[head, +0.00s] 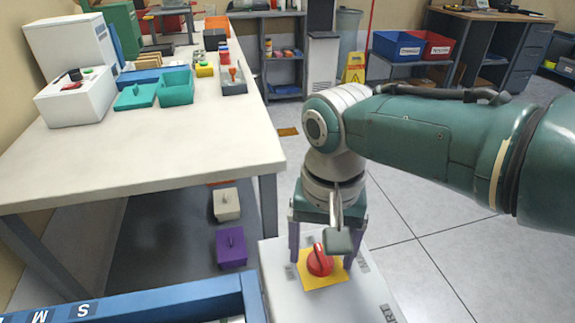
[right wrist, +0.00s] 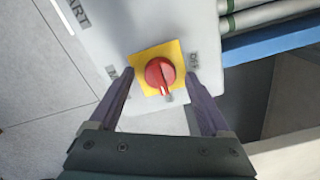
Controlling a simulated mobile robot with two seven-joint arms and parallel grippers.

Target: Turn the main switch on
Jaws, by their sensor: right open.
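The main switch is a red rotary knob (head: 320,261) on a yellow square plate (head: 309,281), set on the top of a white box (head: 283,299). The knob also shows in the right wrist view (right wrist: 160,74), with the yellow plate (right wrist: 140,60) around it. My right gripper (head: 321,262) is above the box, its purple fingers open on either side of the knob. In the right wrist view the fingers (right wrist: 160,85) stand apart from the knob, with nothing between them but the switch. Dark labels surround the plate; one reads OFF. My left gripper is not in view.
A long white table (head: 150,160) stands at left with teal bins (head: 176,86) and a white control box (head: 77,97). A blue rack frame (head: 150,300) is left of the switch box. Purple (head: 231,247) and cream (head: 226,205) boxes lie under the table. Floor at right is clear.

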